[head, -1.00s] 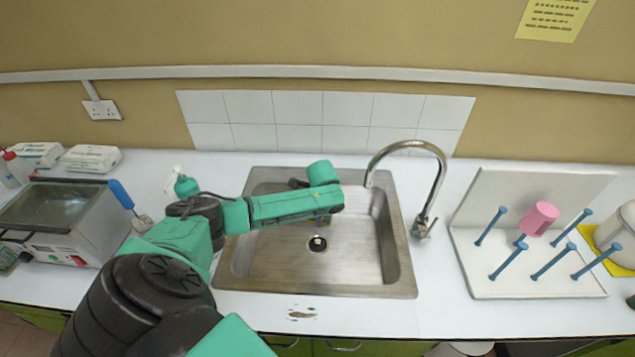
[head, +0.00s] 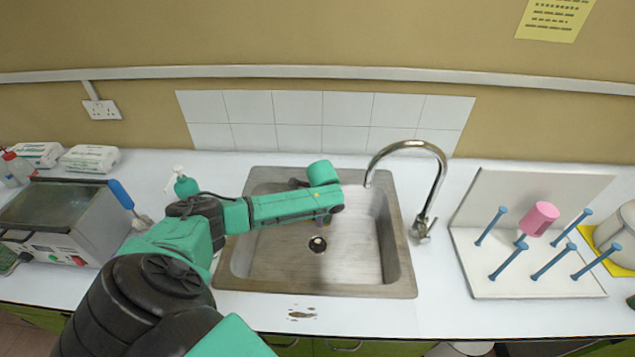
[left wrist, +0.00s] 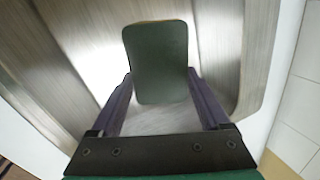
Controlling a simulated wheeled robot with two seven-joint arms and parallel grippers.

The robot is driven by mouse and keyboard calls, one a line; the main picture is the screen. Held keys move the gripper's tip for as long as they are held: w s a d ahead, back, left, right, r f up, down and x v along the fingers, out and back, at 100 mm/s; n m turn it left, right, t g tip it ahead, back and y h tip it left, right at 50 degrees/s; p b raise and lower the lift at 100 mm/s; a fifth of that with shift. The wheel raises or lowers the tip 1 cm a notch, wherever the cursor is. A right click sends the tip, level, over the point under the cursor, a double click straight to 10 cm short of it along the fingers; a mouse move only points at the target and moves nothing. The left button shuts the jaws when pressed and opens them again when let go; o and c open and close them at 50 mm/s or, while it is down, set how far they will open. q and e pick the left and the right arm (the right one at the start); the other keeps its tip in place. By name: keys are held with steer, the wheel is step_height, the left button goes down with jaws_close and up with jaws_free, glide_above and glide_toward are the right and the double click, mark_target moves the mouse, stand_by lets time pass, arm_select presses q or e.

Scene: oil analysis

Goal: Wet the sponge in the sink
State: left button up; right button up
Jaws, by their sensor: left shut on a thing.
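The metal sink (head: 285,275) is set into the white counter, its drain at the middle of the basin. A curved faucet (head: 437,185) stands at its right rim, with its spout over the right part of the basin; no water stream shows. My left gripper (head: 322,219) is over the basin, mostly hidden under my arm. In the left wrist view it is shut on the dark green sponge (left wrist: 157,60), one purple finger on each side. The sponge is above the basin and cannot be made out in the head view. My right gripper is out of view.
A white drying rack (head: 475,285) with blue pegs and a pink cup (head: 541,218) stands right of the faucet. A hot-plate device (head: 60,230) is at the left. Brown spots (head: 302,314) mark the counter in front of the sink.

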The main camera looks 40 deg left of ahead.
arm_select(q)
steer(key=shift+r, duration=2.05)
